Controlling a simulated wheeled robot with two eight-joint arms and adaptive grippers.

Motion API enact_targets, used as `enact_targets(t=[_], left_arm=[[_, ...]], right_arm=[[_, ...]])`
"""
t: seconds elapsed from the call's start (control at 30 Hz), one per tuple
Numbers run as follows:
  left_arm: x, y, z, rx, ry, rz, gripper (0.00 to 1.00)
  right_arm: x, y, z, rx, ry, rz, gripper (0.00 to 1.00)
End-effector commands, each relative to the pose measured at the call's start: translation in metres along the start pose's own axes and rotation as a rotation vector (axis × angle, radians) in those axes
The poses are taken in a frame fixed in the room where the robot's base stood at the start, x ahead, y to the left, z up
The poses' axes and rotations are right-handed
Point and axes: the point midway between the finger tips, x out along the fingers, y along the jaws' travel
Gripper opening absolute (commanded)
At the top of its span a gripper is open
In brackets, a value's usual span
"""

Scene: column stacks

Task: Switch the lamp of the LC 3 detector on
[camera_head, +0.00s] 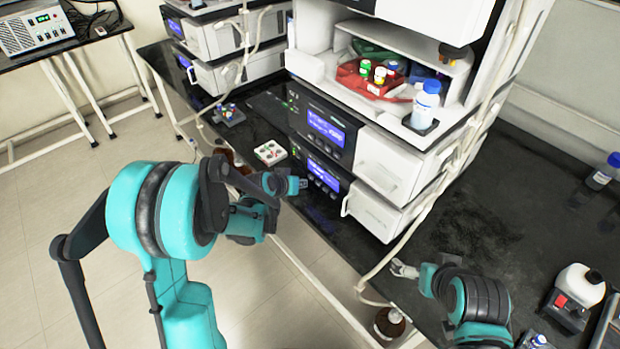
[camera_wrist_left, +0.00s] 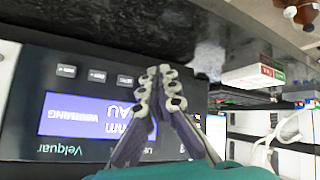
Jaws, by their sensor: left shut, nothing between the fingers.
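The lower dark module (camera_head: 322,176) of the near column stack has a lit blue display and a row of small buttons. In the left wrist view its panel (camera_wrist_left: 60,155) appears upside down, with the name Velquar and a display (camera_wrist_left: 85,115) showing "nm" and "AU". Three buttons (camera_wrist_left: 97,76) show beside the display. I cannot read an LC number. My left gripper (camera_head: 303,184) is shut and empty, close in front of this panel; its fingertips (camera_wrist_left: 165,85) overlap the panel's edge in the wrist view. Contact cannot be told. My right gripper (camera_head: 397,267) is open and empty over the bench front.
A similar dark module (camera_head: 318,125) sits directly above, with white drawers (camera_head: 385,165) to the right. A small white tray (camera_head: 269,152) stands left of the stack. A brown bottle (camera_head: 389,322) is below the bench edge.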

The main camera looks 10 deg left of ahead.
Motion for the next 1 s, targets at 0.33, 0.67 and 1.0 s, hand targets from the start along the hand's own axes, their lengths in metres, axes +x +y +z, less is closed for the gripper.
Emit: enact_targets(t=[0.33,0.67,1.0], left_arm=[[-0.012,-0.01,0.009,-0.001,-0.001,-0.002,0.0],[-0.033,-0.025,0.024,-0.001,0.0,-0.001,0.0],[-0.035,-0.025,0.025,0.0,0.0,0.0,0.0]], right_arm=[[0.002,0.0,0.001,0.0,0.0,0.0,1.0],[0.004,0.0,0.003,0.0,0.0,0.0,1.0],[0.004,0.0,0.003,0.0,0.0,0.0,1.0]])
